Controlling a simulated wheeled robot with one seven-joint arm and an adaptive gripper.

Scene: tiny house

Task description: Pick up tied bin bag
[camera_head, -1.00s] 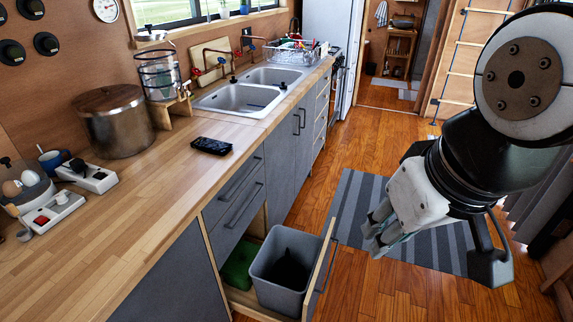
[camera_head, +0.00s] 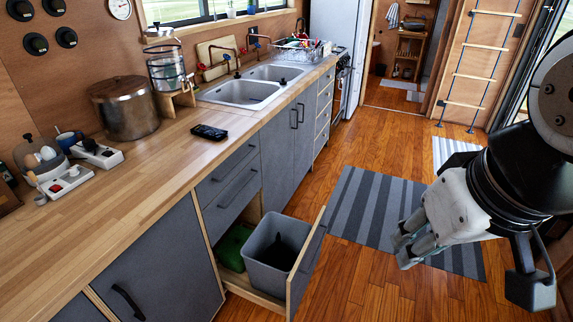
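No tied bin bag can be made out in view. A grey open-topped bin (camera_head: 268,270) stands in a pulled-out drawer (camera_head: 305,268) under the counter. Its inside is dark, and I cannot tell whether a dark bag lies in it. My gripper (camera_head: 404,252) hangs above the floor and striped rug, to the right of the bin and apart from it. Nothing is seen held in it. Its fingers point down and left, and their gap is not clear.
A green item (camera_head: 234,246) lies beside the bin in the drawer. The wooden counter (camera_head: 150,190) carries a pot (camera_head: 126,108), a black device (camera_head: 209,132) and a sink (camera_head: 240,92). A striped rug (camera_head: 367,205) lies on the otherwise mostly clear floor. A ladder (camera_head: 484,75) stands at the back right.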

